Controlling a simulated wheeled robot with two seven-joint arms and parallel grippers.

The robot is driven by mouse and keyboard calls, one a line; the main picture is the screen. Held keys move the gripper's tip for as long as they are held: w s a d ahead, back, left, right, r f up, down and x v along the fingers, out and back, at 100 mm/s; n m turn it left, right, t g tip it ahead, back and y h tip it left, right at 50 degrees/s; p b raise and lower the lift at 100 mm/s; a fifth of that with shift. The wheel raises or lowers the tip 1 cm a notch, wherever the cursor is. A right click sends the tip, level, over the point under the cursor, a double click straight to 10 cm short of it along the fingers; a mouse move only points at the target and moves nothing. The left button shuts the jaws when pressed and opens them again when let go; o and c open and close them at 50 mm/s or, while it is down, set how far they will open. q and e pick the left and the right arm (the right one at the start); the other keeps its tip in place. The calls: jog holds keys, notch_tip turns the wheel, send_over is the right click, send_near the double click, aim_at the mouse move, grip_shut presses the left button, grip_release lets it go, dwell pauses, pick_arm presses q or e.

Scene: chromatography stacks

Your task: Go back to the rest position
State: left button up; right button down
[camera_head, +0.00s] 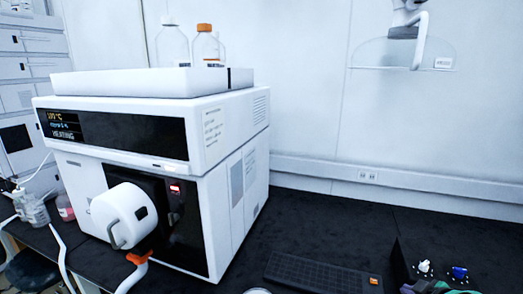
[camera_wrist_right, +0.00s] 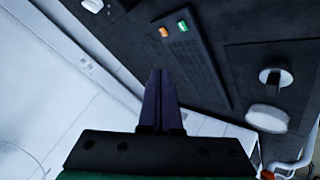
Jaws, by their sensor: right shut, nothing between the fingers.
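My right gripper (camera_wrist_right: 160,75) shows in the right wrist view with its two dark purple fingers together and nothing between them. It is over the dark bench top. In the head view only a green and purple part of it (camera_head: 440,288) shows at the bottom right edge. My left gripper is in neither view.
A white instrument (camera_head: 225,135) with a display and round white front part (camera_head: 122,215) stands on the bench. A dark-walled box (camera_head: 398,262) is at right.

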jog(key=s+a+f+m+g+y, duration=0.1)
jog(key=s+a+f+m+g, duration=0.2)
jog(key=s+a+f, duration=0.45)
jog(key=s+a+f+m+g, duration=0.2)
jog(key=s+a+f+g, duration=0.15)
jog(key=s+a, duration=0.55)
jog(key=s+d+f+b, duration=0.1)
jog(key=s+f+b, duration=0.15)
jog(key=f, duration=1.15)
jog(key=s+d+f+b, duration=0.15)
jog(key=f+b, duration=0.25)
jog(key=f, duration=1.1)
pick_arm(q)
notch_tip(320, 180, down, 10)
jog(key=b, duration=0.3)
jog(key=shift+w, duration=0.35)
pick_arm(e)
jog(key=s+d+f+g, duration=0.2)
jog(key=s+f, duration=1.4)
jog(key=f, duration=0.1)
jog(key=shift+s, duration=0.35)
